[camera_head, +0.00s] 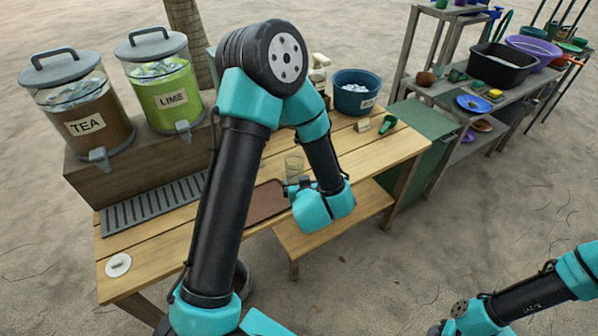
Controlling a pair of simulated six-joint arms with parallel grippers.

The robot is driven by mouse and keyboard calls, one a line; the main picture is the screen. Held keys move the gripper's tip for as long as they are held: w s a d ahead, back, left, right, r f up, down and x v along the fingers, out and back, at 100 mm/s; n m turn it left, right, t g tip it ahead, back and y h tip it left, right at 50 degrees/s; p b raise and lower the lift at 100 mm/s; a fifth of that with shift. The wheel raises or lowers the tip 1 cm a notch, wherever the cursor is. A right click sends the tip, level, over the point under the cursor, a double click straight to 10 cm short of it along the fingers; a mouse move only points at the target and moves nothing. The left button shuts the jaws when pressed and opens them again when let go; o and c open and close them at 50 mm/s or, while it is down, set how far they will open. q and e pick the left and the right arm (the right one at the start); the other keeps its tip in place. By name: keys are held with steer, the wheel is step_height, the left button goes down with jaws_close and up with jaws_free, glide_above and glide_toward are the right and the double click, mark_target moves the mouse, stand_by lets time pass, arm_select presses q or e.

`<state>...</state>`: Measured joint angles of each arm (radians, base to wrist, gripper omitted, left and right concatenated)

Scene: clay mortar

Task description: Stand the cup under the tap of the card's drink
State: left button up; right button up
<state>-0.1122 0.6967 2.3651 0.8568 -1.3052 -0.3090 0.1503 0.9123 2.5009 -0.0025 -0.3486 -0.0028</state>
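A clear cup (293,166) stands upright near the brown tray (264,204) at the middle of the wooden table. My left gripper (292,190) is at the cup's lower part; its fingers are small and partly hidden, so I cannot tell whether they grip it. The tea dispenser (112,117) has a grey tap (100,158), and the lime dispenser (171,98) has another tap (184,130). No card naming a drink can be read. My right arm shows at the lower right, with its gripper out of view.
A grey slatted drip tray (153,204) lies below the dispensers, which stand on a brown block (85,180). A blue ice bucket (352,101), a small beige block (361,125) and a green scoop (387,125) are at the table's right end. A white disc (118,265) lies front left.

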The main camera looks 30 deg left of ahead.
mark_target(296, 166)
arm_select(q)
steer(key=shift+s+r+y, duration=0.3)
steer(key=shift+s+y, duration=0.1)
steer(key=shift+s, duration=0.05)
steer(key=x, duration=1.2)
steer(key=shift+w, duration=0.2)
steer(key=shift+w+a, duration=0.1)
steer(key=shift+x, duration=2.5)
steer(key=shift+r, duration=0.2)
steer(key=shift+c, duration=0.5)
